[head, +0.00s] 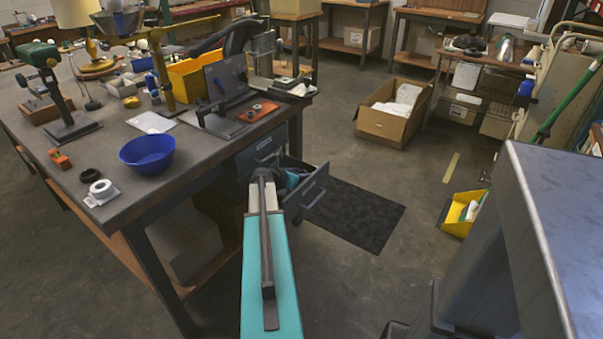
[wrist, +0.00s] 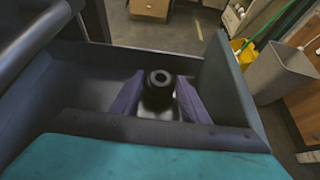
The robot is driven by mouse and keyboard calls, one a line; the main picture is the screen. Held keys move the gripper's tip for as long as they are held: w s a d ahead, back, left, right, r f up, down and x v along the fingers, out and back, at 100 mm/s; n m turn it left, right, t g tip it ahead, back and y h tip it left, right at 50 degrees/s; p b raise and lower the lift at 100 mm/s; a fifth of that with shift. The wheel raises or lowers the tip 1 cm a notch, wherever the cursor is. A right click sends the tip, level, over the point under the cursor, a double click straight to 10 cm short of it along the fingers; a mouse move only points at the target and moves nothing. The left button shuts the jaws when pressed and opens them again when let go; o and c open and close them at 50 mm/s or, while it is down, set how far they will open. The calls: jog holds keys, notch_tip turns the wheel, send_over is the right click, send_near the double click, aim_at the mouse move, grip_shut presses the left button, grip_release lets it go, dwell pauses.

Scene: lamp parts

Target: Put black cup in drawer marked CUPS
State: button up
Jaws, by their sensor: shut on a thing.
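The black cup (wrist: 158,92) shows in the wrist view as a dark round body with a pale-ringed end facing the camera. My gripper (wrist: 160,101) is shut on it, with one purple-blue finger on each side. The cup and fingers are within the walls of an open drawer (wrist: 232,88). I cannot tell whether the cup touches the drawer floor. In the head view the pulled-out drawer (head: 318,187) is below the workbench's right end, and my arm hides part of it and the cup. No CUPS lettering is readable.
The workbench (head: 110,145) holds a blue bowl (head: 147,151), a white roll (head: 101,188), a yellow bin (head: 195,76) and several tools. A dark mat (head: 352,214) lies right of the drawer. A cardboard box (head: 385,122) stands beyond. The floor between is clear.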

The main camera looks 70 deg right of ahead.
jog(key=o, duration=1.1)
jog(key=shift+r, duration=0.15)
jog(key=v, duration=1.2)
jog(key=shift+p, duration=0.4)
